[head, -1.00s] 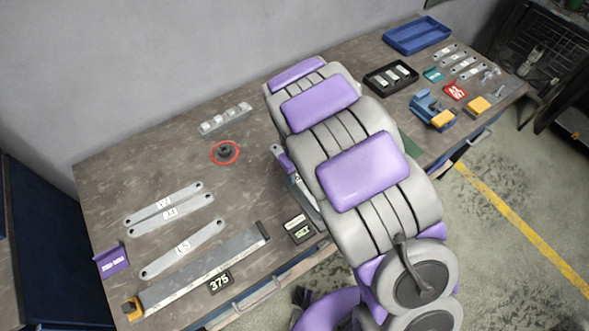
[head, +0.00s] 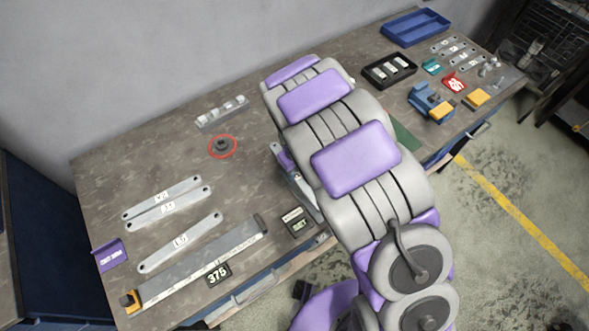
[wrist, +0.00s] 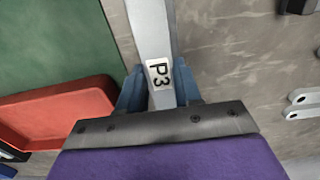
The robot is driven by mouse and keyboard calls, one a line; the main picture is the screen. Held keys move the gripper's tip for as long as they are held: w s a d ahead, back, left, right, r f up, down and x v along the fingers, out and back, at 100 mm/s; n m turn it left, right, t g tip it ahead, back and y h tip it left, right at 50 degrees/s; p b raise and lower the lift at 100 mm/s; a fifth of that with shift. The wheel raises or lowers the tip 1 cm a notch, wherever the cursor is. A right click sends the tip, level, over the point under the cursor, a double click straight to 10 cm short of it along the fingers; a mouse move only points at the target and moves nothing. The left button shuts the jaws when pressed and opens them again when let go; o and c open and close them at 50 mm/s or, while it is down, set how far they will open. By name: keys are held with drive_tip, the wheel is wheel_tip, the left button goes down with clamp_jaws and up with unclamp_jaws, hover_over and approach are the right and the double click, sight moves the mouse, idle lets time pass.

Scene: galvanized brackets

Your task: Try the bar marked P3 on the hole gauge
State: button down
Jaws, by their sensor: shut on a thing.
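In the wrist view my gripper (wrist: 158,88) is shut on a flat grey metal bar (wrist: 151,28), between two blue fingers. The bar's white label reads P3. The bar runs up and out of the frame, so its far end is hidden there. In the head view my arm covers most of the gripper. I cannot tell for certain which thing is the hole gauge. A dark round stub (head: 221,145) with a red ring around it stands on the bench, left of my arm. A grey rack (head: 222,114) with several short upright parts lies behind it.
A black tray (head: 390,72), blue tray (head: 415,28) and blue clamp (head: 430,101) stand at right. A red tray (wrist: 58,112) is near my gripper.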

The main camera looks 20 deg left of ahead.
drive_tip(key=shift+a, duration=0.15)
drive_tip(key=shift+d+f, duration=0.2)
drive_tip(key=shift+f, duration=0.05)
idle(0.4)
drive_tip(key=shift+a, duration=0.1)
idle(1.5)
drive_tip(key=shift+r+p, duration=0.5)
drive_tip(key=shift+r, duration=1.5)
drive_tip(key=shift+f, duration=0.2)
drive_tip(key=shift+a+f+b, duration=0.2)
drive_tip(key=shift+f+b, duration=0.2)
drive_tip(key=shift+f, duration=1.2)
drive_tip(key=shift+f, duration=0.25)
idle(0.6)
drive_tip(key=c, duration=0.7)
unclamp_jaws()
